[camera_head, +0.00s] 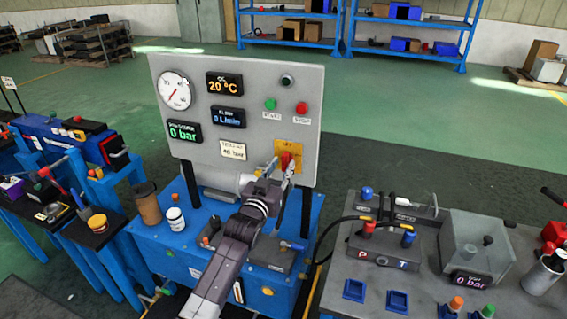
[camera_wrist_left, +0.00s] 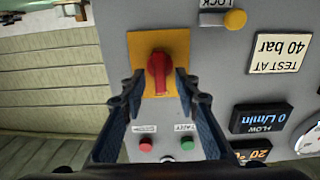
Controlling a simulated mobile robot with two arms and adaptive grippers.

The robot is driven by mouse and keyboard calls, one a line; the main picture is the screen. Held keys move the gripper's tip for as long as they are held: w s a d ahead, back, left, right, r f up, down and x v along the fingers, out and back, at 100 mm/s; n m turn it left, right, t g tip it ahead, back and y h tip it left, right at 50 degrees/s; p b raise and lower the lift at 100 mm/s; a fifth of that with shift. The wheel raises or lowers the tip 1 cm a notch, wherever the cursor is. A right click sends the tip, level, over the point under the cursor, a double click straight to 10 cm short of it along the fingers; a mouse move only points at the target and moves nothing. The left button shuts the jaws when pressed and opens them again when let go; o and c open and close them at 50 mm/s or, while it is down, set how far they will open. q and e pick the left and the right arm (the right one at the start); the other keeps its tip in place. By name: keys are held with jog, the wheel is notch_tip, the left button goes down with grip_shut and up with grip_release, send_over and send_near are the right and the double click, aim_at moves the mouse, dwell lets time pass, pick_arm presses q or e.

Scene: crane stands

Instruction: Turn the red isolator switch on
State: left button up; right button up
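The red isolator switch (camera_head: 286,159) sits on a yellow plate (camera_head: 295,149) at the lower right of the grey upright panel (camera_head: 242,72). In the left wrist view, which shows the panel upside down, the red knob (camera_wrist_left: 158,71) is in the middle of its yellow plate, its handle lying along the picture's vertical. My left gripper (camera_head: 279,166) is at the panel in front of the switch. In the wrist view the left gripper's fingers (camera_wrist_left: 159,84) are apart, one on each side of the knob, with narrow gaps showing. My right gripper is not in view.
Green and red buttons (camera_head: 286,105) are above the switch on the panel. A yellow lock knob (camera_wrist_left: 235,19) and a "TEST AT 40 bar" label (camera_wrist_left: 279,52) are beside it. A brown cup (camera_head: 147,203) and a white can (camera_head: 175,219) stand on the blue bench.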

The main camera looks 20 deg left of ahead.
pick_arm(q)
jog(key=shift+w, duration=0.75)
grip_shut()
